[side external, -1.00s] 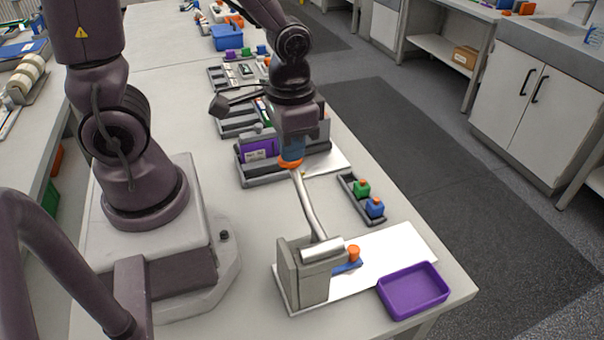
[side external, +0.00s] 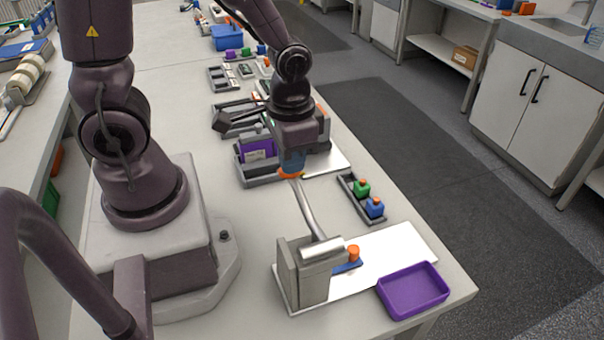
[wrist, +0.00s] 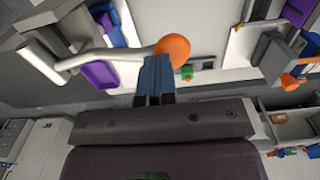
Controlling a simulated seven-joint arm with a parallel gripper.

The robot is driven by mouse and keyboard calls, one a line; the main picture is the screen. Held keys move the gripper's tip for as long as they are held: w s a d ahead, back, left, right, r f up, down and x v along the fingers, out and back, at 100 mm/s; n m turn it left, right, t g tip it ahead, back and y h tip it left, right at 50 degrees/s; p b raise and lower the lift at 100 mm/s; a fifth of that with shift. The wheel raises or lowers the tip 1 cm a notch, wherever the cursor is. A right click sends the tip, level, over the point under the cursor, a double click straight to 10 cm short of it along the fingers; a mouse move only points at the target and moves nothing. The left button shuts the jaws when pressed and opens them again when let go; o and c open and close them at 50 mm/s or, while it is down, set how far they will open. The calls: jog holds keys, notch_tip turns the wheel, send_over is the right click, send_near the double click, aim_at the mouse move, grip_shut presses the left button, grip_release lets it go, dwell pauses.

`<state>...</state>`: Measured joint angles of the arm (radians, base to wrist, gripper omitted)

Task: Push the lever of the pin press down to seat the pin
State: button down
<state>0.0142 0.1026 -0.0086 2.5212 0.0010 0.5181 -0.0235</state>
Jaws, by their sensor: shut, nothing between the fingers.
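The pin press (side external: 302,275) is a grey block on a white board near the table's front. Its pale metal lever (side external: 308,212) slopes up and back from the press and ends in an orange ball knob (side external: 290,175). My gripper (side external: 292,164) is shut with its blue fingers at the top of the knob, apparently touching it. In the wrist view the knob (wrist: 173,50) sits at the tips of the shut fingers (wrist: 156,70), not between them. An orange peg (side external: 353,253) stands by a blue piece (side external: 347,267) beside the press; the pin's seating is not visible.
A purple tray (side external: 413,291) lies right of the press at the table edge. A grey holder with green and blue blocks (side external: 361,198) stands behind the board.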

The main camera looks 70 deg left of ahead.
notch_tip(320, 180, up, 10)
dwell(1.1)
jog(key=s+r+t, duration=0.3)
jog(key=r+t, duration=0.2)
jog(key=r, duration=0.3)
jog(key=shift+s+a+r+t, duration=0.2)
jog(key=shift+a+t, duration=0.05)
jog(key=shift+t, duration=0.05)
